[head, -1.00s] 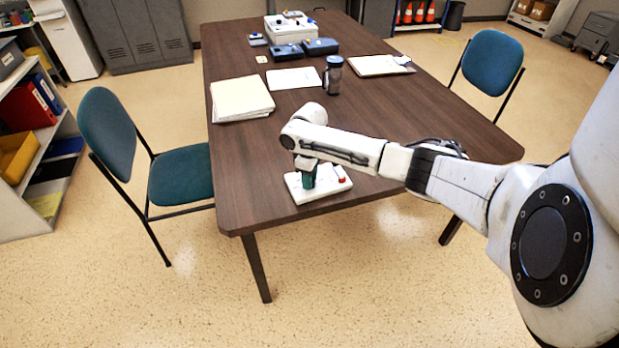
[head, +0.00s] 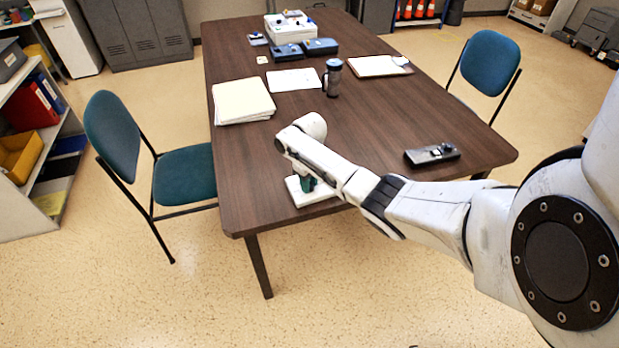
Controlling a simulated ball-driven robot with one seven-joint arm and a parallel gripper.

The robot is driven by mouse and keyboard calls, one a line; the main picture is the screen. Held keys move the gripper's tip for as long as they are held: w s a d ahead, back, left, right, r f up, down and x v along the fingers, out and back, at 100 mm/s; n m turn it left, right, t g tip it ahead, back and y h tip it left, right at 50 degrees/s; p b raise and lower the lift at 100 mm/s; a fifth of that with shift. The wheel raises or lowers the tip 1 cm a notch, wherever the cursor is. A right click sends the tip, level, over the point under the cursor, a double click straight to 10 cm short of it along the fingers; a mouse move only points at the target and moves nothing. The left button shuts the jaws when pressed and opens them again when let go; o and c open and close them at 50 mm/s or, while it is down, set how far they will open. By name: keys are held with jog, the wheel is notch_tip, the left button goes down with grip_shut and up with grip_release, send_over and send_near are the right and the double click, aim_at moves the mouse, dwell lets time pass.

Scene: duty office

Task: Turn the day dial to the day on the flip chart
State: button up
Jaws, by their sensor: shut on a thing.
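A white panel (head: 300,196) lies at the near edge of the table, under my gripper. Its top is mostly covered by my arm, and the day dial on it is hidden by the fingers, so its setting cannot be read. My gripper (head: 308,184), with dark green fingers, points down onto the panel and is shut on what appears to be its dial. The flip chart is not in view.
A grey-black device (head: 432,155) lies to the right on the table (head: 390,125). Blue chairs stand at left (head: 185,176) and right (head: 491,62). The table's middle is clear.

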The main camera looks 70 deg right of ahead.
jog(key=m+p, duration=0.1)
jog(key=m, duration=1.8)
jog(key=shift+w+d+m+b, duration=0.1)
jog(key=shift+m+b, duration=0.2)
jog(key=shift+r, duration=0.1)
dwell(0.4)
jog(key=o, duration=1.1)
jog(key=shift+c, duration=0.2)
notch_tip(320, 180, up, 11)
